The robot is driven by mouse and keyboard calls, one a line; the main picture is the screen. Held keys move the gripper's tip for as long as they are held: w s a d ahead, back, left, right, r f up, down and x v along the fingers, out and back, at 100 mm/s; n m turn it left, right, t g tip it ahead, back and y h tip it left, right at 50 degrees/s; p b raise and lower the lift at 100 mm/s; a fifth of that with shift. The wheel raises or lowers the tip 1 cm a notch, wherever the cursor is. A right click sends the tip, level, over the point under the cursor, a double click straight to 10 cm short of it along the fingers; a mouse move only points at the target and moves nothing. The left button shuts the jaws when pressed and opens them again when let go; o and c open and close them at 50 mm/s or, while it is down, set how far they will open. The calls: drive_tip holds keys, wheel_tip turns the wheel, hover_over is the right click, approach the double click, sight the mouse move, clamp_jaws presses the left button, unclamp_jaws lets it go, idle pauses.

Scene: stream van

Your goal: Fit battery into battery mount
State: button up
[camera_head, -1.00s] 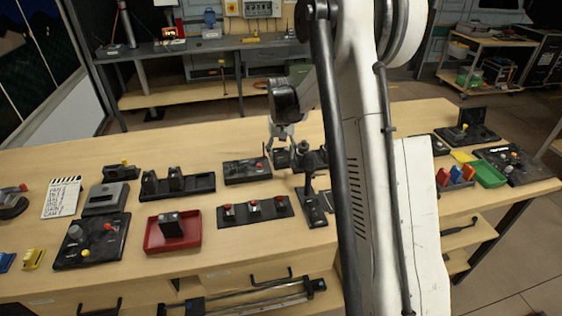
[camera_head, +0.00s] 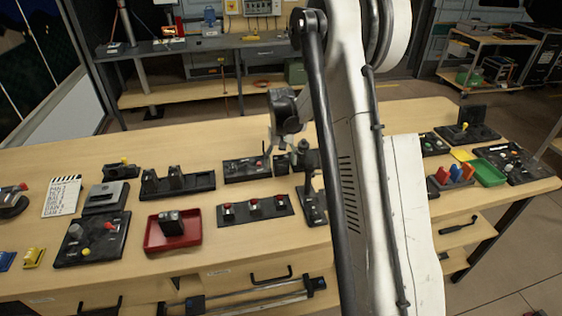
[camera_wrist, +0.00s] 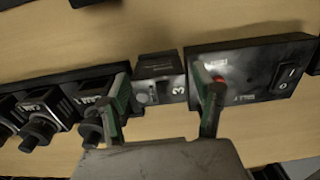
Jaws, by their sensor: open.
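A small dark block marked 3 (camera_wrist: 160,78), which may be the battery, lies below my gripper (camera_wrist: 160,72) in the wrist view. My gripper is open, with one green-edged finger on each side of the block. In the head view my gripper (camera_head: 284,146) hangs above the right end of a switch panel (camera_head: 247,169), beside the dark block (camera_head: 281,164). The panel (camera_wrist: 245,75), with a red light and an I/O rocker switch, is right of the block in the wrist view. I cannot tell which part is the battery mount, or whether the fingers touch the block.
A black strip of camera-labelled units with knobs (camera_wrist: 65,110) is at the left in the wrist view. In the head view a red tray (camera_head: 155,242) holds a dark box. A strip with three red-topped knobs (camera_head: 255,210) lies in front of the panel. Bare wood (camera_head: 225,143) lies behind.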

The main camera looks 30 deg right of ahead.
sight(281, 158)
drive_tip(key=shift+r, duration=0.15)
wheel_tip(281, 158, up, 12)
drive_tip(key=s+a+r+t, duration=0.2)
drive_tip(key=s+a+r, duration=0.4)
drive_tip(key=r, duration=0.1)
drive_tip(key=s+a+r+n+t, duration=0.2)
drive_tip(key=s+a+r, duration=0.35)
drive_tip(key=s, duration=0.35)
drive_tip(key=s+a+f+t, duration=0.1)
drive_tip(key=s+a, duration=0.3)
drive_tip(key=s, duration=0.4)
drive_tip(key=s+a+f+n+t, duration=0.1)
drive_tip(key=s+a, duration=0.3)
drive_tip(key=s, duration=0.4)
drive_tip(key=shift+s+f+t, duration=0.25)
drive_tip(key=shift+f+t, duration=0.25)
drive_tip(key=shift+s+a+f, duration=0.1)
drive_tip(key=shift+s, duration=0.1)
drive_tip(key=shift+c, duration=1.3)
